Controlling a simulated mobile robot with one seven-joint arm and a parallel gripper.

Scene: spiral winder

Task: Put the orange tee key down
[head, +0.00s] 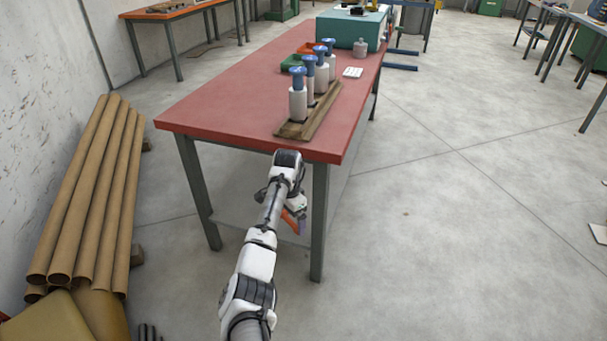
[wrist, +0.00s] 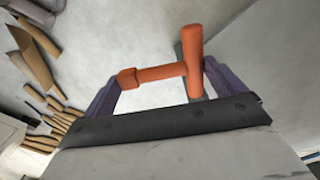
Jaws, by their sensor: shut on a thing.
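The orange tee key (wrist: 160,74) is between the two purple fingers of my gripper (wrist: 160,85) in the wrist view. Its stem runs across from finger to finger, and its thick crossbar stands at the right finger. My gripper is shut on it. In the head view my gripper (head: 300,222) hangs low at the front edge of the red table (head: 225,110), below the tabletop level, with a bit of the orange key (head: 289,219) showing beside it. Most of the key is hidden by my arm there.
On the table a wooden rack (head: 322,112) holds several white bottles with blue caps. The table's front left is bare.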

